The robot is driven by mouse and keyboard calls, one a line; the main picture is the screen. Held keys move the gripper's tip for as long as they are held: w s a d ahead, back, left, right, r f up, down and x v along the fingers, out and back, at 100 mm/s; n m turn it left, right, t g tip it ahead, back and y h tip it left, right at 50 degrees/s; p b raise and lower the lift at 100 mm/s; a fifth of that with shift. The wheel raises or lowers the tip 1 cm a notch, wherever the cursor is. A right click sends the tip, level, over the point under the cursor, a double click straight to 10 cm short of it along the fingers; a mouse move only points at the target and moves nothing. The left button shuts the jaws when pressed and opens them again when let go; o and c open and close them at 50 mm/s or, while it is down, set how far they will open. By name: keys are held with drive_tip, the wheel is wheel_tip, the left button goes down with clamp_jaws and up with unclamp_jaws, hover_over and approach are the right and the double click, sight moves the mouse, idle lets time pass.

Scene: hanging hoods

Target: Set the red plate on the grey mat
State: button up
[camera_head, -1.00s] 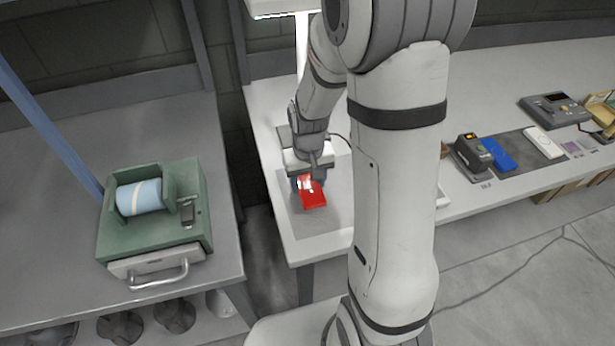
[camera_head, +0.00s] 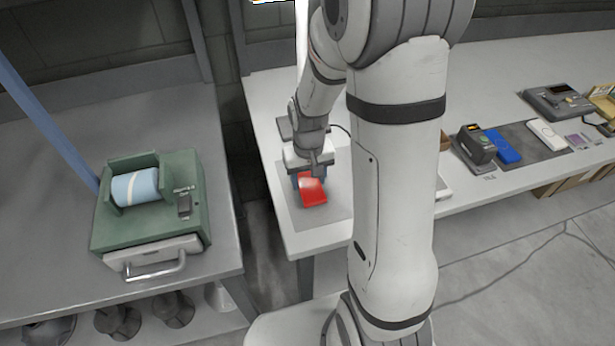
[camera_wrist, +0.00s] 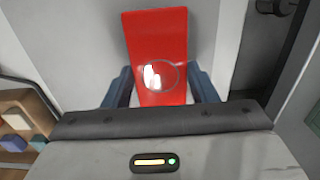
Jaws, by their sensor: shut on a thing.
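The red plate (camera_head: 312,194) is a small flat rectangle over the grey mat (camera_head: 338,200) near the left end of the white table. My gripper (camera_head: 310,176) is above the mat, shut on the plate's near part. In the wrist view the red plate (camera_wrist: 157,45) sits between the two blue-grey fingers of my gripper (camera_wrist: 160,88), with a shiny round spot on its face. I cannot tell whether the plate touches the mat or is just above it. My arm hides part of the table to the right of the mat.
A green device with a blue roll (camera_head: 140,190) stands on the grey bench at left, across a gap. On the right of the table are a dark scanner-like device (camera_head: 474,146), a blue block (camera_head: 503,147) and a white device (camera_head: 546,134) on a dark strip.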

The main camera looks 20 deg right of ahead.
drive_tip(key=shift+f+b, duration=0.5)
drive_tip(key=shift+f, duration=0.1)
drive_tip(key=o, duration=1.2)
drive_tip(key=shift+c, duration=0.2)
wheel_tip(320, 180, up, 8)
drive_tip(key=shift+f, duration=0.1)
